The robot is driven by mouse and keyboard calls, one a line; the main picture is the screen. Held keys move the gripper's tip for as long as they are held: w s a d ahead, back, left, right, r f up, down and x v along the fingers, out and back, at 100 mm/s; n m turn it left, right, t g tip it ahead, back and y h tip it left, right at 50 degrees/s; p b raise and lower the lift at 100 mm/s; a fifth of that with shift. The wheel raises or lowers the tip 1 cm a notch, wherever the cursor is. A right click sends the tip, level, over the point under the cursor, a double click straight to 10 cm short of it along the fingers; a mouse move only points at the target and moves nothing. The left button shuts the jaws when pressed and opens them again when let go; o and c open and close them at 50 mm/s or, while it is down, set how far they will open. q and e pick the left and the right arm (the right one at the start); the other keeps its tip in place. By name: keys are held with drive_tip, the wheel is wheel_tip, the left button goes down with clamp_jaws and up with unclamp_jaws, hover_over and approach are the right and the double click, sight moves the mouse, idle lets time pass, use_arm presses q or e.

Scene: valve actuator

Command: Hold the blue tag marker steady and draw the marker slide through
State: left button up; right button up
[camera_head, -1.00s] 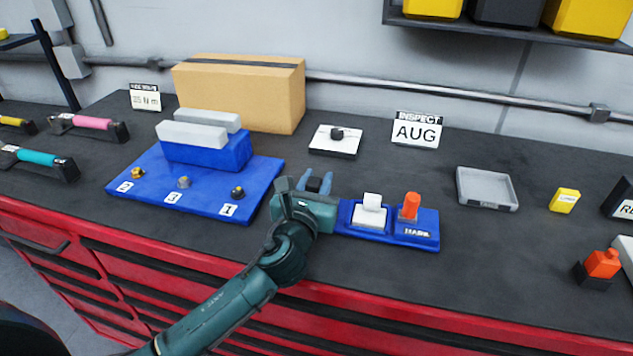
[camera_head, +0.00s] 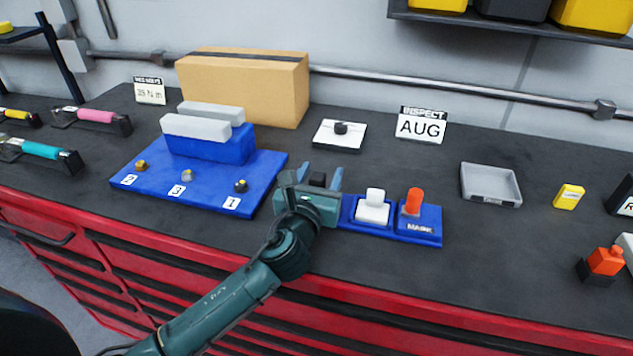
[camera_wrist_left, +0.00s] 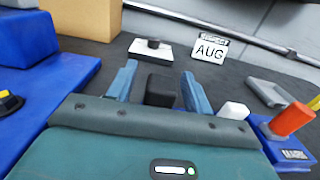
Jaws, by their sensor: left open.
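The blue tag marker (camera_head: 385,233) lies on the dark bench top, with a white slide block (camera_head: 373,208), an upright orange post (camera_head: 413,202) and a "MARK" label at its right end. In the left wrist view, the orange post (camera_wrist_left: 291,121) and white block (camera_wrist_left: 234,111) show at the right. My left gripper (camera_head: 318,178) is at the marker's left end, its fingers spread either side of a dark block (camera_wrist_left: 160,88). I cannot tell whether that block touches the fingers or joins the marker. The gripper hides the marker's left end. My right gripper is not in view.
A blue board (camera_head: 205,203) with numbered bolts lies close left of the gripper. Behind are a cardboard box (camera_head: 250,90), a white plate with a black knob (camera_head: 340,134) and an "INSPECT AUG" sign (camera_head: 421,127). A grey tray (camera_head: 490,202) stands right. Bench between is clear.

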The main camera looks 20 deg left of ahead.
use_arm(q)
drive_tip(key=s, duration=1.2)
drive_tip(key=shift+w, duration=0.1)
